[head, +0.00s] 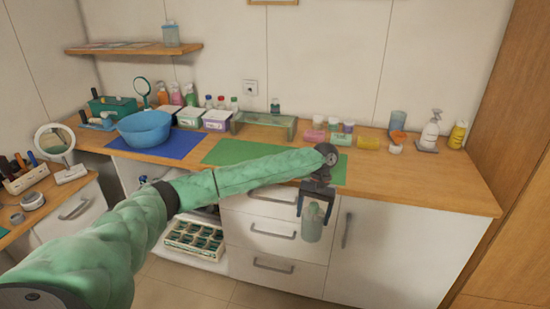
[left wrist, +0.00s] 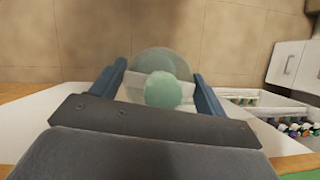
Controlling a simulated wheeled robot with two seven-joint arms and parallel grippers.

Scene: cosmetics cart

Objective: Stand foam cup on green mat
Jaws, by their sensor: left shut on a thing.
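My left gripper (head: 316,194) points down in front of the counter's drawers and is shut on a translucent pale green vessel, seemingly the foam cup (head: 312,224). The vessel hangs below the counter top, roughly upright. In the left wrist view the vessel (left wrist: 162,62) sits between the fingers, with a rounded green top (left wrist: 163,91) toward the camera. The green mat (head: 228,152) lies flat on the counter, behind and partly hidden by my left arm. The held vessel is in front of the counter edge, off the mat. My right gripper is not in view.
A blue bowl (head: 145,128) stands on a blue mat (head: 180,146) left of the green mat. A translucent green tray (head: 264,130) and several jars and rolls line the mat's back. A pump bottle (head: 430,131) stands at right. The counter's front right (head: 420,185) is clear.

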